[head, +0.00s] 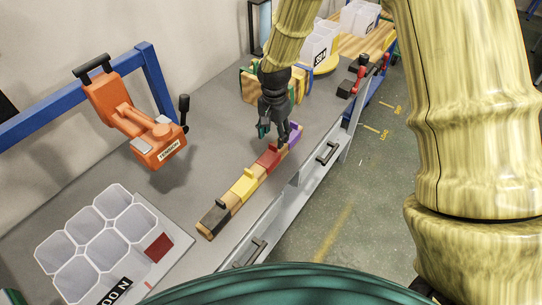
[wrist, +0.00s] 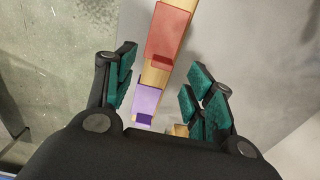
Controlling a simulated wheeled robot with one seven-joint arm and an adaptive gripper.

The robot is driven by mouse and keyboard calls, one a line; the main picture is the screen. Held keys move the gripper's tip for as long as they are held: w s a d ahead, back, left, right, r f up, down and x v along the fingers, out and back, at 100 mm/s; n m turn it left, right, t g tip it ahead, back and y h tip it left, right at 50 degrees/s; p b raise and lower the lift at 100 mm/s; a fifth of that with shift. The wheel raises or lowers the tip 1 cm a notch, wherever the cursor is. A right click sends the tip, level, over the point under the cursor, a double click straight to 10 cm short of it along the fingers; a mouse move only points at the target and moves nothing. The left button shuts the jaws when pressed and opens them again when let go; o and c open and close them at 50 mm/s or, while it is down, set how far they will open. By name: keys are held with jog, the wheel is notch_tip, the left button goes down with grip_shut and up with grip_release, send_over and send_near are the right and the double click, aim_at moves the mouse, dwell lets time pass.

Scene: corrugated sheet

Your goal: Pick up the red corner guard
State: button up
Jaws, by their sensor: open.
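The red corner guard (head: 267,159) sits on a long wooden strip (head: 233,205) on the grey bench, between a yellow guard (head: 244,186) and a purple guard (head: 295,134). In the wrist view the red guard (wrist: 168,34) is at the top centre, and the purple guard (wrist: 147,100) is nearer, between the fingers. My gripper (head: 272,133) is open and empty, pointing down above the strip near the purple and red guards. Its green-padded fingers (wrist: 163,80) stand on either side of the strip in the wrist view. Whether they touch anything is unclear.
A black guard (head: 214,218) sits at the strip's near end. An orange tension tool (head: 135,120) hangs by a blue frame (head: 155,80) at left. A white multi-cell container (head: 105,240) stands front left. Bench drawers with handles (head: 327,153) lie right; stacked boards (head: 250,85) stand behind.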

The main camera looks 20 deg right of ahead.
aim_at(273, 145)
jog(key=shift+w+f+p, duration=0.15)
jog(key=shift+f+p, duration=0.25)
jog(key=shift+f, duration=0.3)
jog(key=shift+w+f+p, duration=0.15)
jog(key=shift+f+p, duration=0.25)
jog(key=shift+f, duration=0.25)
jog(key=shift+f+p, duration=0.3)
jog(key=shift+f, duration=1)
jog(key=c, duration=1)
